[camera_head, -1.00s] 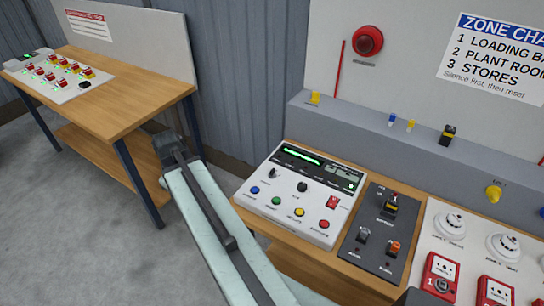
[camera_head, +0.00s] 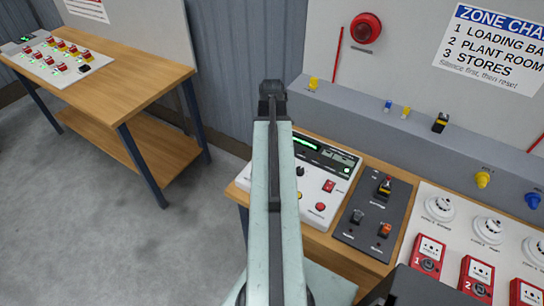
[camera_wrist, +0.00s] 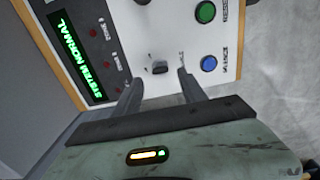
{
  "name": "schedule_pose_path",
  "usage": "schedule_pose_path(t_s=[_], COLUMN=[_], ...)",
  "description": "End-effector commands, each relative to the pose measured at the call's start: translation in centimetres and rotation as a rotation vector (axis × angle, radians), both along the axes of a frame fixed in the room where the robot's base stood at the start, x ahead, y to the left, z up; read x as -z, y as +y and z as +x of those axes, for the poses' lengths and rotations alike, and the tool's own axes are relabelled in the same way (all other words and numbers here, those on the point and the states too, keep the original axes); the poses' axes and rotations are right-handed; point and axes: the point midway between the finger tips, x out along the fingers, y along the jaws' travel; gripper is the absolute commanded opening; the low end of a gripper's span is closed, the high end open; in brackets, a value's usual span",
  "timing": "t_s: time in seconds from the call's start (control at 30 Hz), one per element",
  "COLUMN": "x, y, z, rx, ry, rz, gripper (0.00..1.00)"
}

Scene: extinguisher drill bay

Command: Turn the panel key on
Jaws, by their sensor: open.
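The white control panel (camera_head: 318,205) stands on the right-hand bench, partly hidden behind my arm in the head view. It also fills much of the wrist view (camera_wrist: 185,25). A small dark key switch (camera_wrist: 159,67) sits on the panel in the wrist view, with a label beside it too small to read. My gripper (camera_wrist: 160,77) is open, its two fingers on either side of the key and apart from it. How far above the panel the fingertips are, I cannot tell. My arm hides the key and the gripper in the head view.
The green display (camera_wrist: 77,57) reads SYSTEM NORMAL. A dark switch plate (camera_head: 372,215) and red call points (camera_head: 428,256) stand to the right. A grey ledge (camera_head: 360,110) runs behind the panel.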

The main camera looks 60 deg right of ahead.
Motion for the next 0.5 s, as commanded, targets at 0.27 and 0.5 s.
schedule_pose_path(t_s=[0.27, 0.5], x=[4.8, 4.6], y=[0.0, 0.1], z=[0.1, 0.1], rx=[0.000, -0.001], ry=[0.000, 0.000], rz=[0.000, 0.000], gripper=[0.49, 0.49])
